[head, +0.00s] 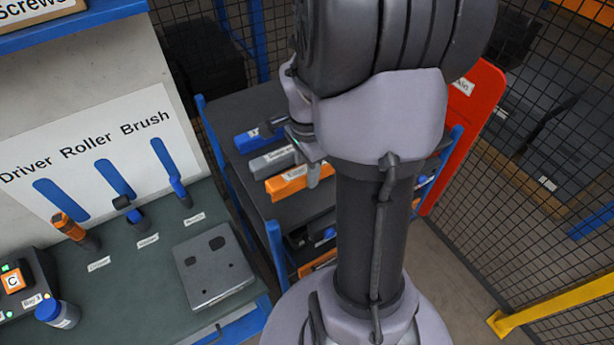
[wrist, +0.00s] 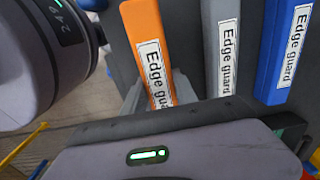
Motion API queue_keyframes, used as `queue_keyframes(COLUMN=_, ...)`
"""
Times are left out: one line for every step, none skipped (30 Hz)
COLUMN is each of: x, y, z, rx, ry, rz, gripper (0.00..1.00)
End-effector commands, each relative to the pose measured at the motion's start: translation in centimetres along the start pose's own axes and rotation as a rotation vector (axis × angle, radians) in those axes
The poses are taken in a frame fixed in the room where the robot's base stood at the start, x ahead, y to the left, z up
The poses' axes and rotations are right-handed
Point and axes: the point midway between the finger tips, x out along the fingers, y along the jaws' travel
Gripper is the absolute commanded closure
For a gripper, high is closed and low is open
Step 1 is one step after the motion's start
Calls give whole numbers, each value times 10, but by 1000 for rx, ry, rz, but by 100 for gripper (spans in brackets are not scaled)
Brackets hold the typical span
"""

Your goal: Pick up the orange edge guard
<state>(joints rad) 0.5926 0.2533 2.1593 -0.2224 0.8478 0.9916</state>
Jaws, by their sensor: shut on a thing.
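The orange edge guard (head: 291,184) lies on the top shelf of a dark rack, nearest its front edge. It also shows in the wrist view (wrist: 143,30), with a white label reading "Edge guard". My gripper (head: 313,174) is shut on the orange edge guard; in the wrist view the gripper body hides the guard's lower end and most of the fingers. A grey edge guard (head: 271,160) and a blue edge guard (head: 256,138) lie behind it in the head view, apart from the gripper. I cannot tell whether the orange guard touches the shelf.
The dark rack (head: 235,103) has blue posts and lower shelves with bins. A workbench (head: 150,285) at left holds a driver (head: 72,227), a metal plate (head: 213,268) and a blue-capped bottle (head: 58,312). A red panel (head: 470,125) and mesh fence stand at right.

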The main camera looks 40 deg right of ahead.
Motion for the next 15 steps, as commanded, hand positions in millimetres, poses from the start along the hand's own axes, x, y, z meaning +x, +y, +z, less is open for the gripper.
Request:
queue_keyframes(x=-2, y=7, z=-5, rx=5, ry=0, rz=0, gripper=100)
queue_keyframes(x=-2, y=12, z=-8, rx=4, ry=0, rz=-1, gripper=100)
queue_keyframes(x=-2, y=20, z=-13, rx=6, ry=0, rz=0, gripper=100)
queue_keyframes(x=-3, y=25, z=-17, rx=5, ry=0, rz=-1, gripper=100)
queue_keyframes(x=-4, y=32, z=-22, rx=7, ry=0, rz=-1, gripper=100)
queue_keyframes(x=-5, y=41, z=-28, rx=8, ry=0, rz=-1, gripper=100)
queue_keyframes(x=-6, y=48, z=-32, rx=7, ry=1, rz=-1, gripper=100)
queue_keyframes(x=-6, y=55, z=-37, rx=8, ry=0, rz=-1, gripper=100)
queue_keyframes(x=-8, y=66, z=-44, rx=8, ry=1, rz=-1, gripper=100)
queue_keyframes(x=-8, y=74, z=-49, rx=9, ry=0, rz=0, gripper=100)
queue_keyframes(x=-10, y=81, z=-54, rx=10, ry=1, rz=-1, gripper=100)
queue_keyframes(x=-11, y=92, z=-60, rx=9, ry=0, rz=-1, gripper=100)
queue_keyframes(x=-11, y=99, z=-65, rx=10, ry=0, rz=0, gripper=100)
queue_keyframes(x=-12, y=105, z=-69, rx=10, ry=0, rz=0, gripper=100)
queue_keyframes(x=-13, y=113, z=-74, rx=9, ry=0, rz=0, gripper=100)
